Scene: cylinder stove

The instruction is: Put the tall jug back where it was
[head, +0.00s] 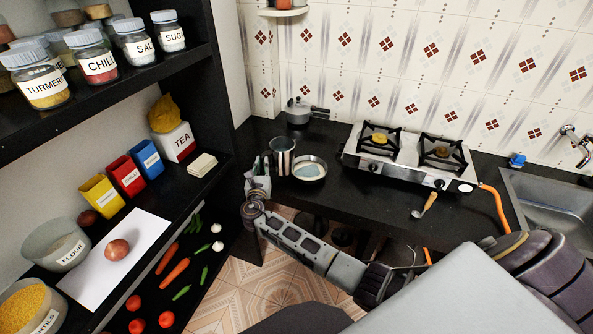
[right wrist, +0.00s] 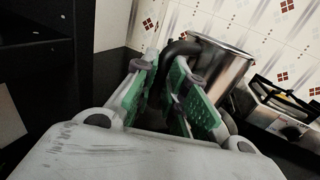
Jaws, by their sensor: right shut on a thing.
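The tall metal jug (head: 283,156) is near the front left of the black counter, looking about upright. I cannot tell whether its base touches the counter. My right gripper (head: 264,166) is at its left side. In the right wrist view the green-padded fingers of this gripper (right wrist: 172,82) are closed around the dark handle, and the steel body of the jug (right wrist: 222,68) shows beyond them. The lower part of the jug is partly hidden there by a finger. My left gripper is not in view.
A shallow metal bowl (head: 310,174) stands close right of the jug. A lidded pot (head: 298,113) is behind, and the gas stove (head: 408,165) is to the right. A wooden-handled utensil (head: 425,206) lies in front of the stove. The dark shelf unit (head: 222,70) rises at left.

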